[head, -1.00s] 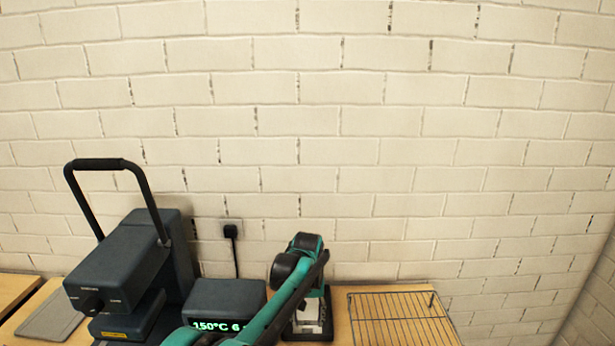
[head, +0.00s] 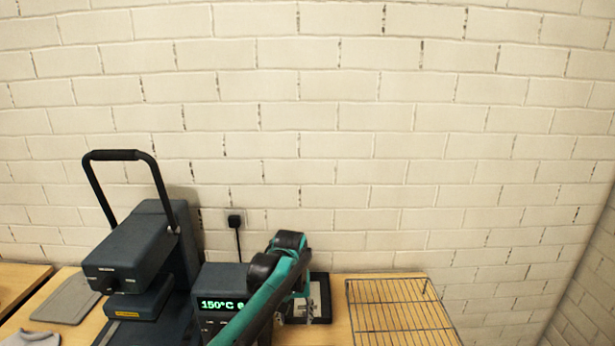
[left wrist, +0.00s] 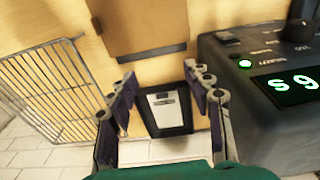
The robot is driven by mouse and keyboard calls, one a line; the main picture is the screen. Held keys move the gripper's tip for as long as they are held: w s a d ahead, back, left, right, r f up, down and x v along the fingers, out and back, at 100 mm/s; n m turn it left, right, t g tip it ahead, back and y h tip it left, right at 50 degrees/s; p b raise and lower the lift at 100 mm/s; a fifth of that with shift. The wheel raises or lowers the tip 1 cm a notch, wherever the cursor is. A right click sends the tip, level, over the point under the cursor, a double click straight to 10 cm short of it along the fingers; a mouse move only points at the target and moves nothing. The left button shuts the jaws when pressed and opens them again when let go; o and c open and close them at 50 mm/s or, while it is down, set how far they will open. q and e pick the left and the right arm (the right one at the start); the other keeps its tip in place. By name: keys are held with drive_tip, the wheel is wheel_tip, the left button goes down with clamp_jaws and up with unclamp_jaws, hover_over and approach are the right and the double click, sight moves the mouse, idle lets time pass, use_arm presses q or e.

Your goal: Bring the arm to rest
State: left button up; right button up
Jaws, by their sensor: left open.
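My left arm rises from the bottom of the head view, in front of the control box. Its gripper (head: 300,312) points down near a small black-framed item with a white face (head: 320,295) on the table. In the left wrist view the two fingers (left wrist: 160,78) are apart with nothing between them. The black-framed item (left wrist: 163,112) shows beyond and between them, and I see no contact. My right gripper is not in view.
A dark heat press (head: 135,255) with a tall handle stands left. The control box (head: 222,278) with a green display is close beside my left arm. A wire rack (head: 400,318) lies right. A brown board (left wrist: 140,25) shows in the wrist view. A brick wall stands behind.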

use_arm(q)
drive_tip(key=s+a+r+t, duration=0.25)
drive_tip(key=s+a, duration=0.35)
drive_tip(key=s, duration=0.3)
drive_tip(key=s+a+r+t, duration=0.25)
drive_tip(key=s+a, duration=0.25)
drive_tip(key=s, duration=0.4)
drive_tip(key=s+a+f+t, duration=0.1)
drive_tip(key=s+a+f, duration=0.2)
drive_tip(key=s, duration=0.4)
drive_tip(key=shift+s+a+f, duration=0.15)
drive_tip(key=shift+a, duration=0.1)
